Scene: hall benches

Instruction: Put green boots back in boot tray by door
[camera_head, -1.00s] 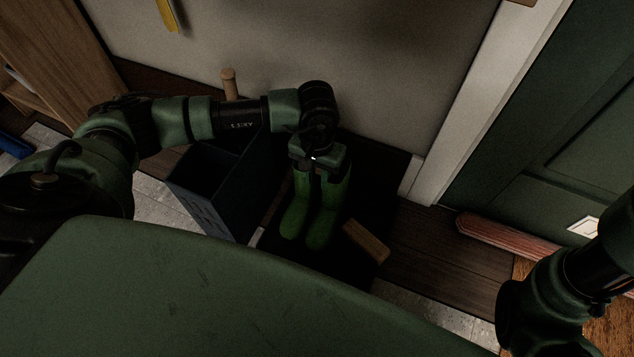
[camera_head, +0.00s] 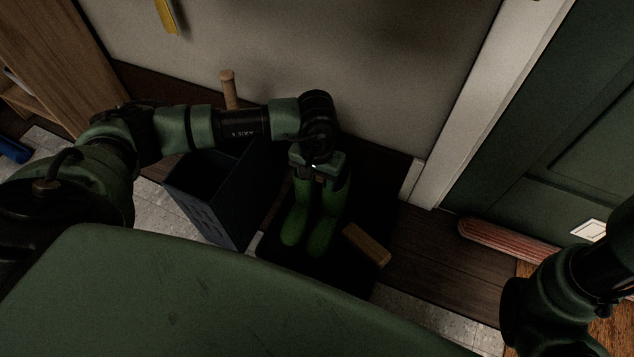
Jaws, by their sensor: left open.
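The green boots (camera_head: 322,225) stand upright side by side on the dark boot tray (camera_head: 345,276), toes toward the bottom of the view. My left gripper (camera_head: 318,176) is open and right at the tops of the boots, pointing down. The boot tops are partly hidden by the gripper, and I cannot tell whether the fingers touch them. Of my right arm only links show at the lower right; its gripper is out of view.
A wooden block (camera_head: 367,245) lies on the tray right of the boots. A dark blue crate (camera_head: 210,200) stands left of them, with a wooden peg (camera_head: 229,90) behind. A green door (camera_head: 560,150) and a reddish rolled draught stopper (camera_head: 505,245) are at right.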

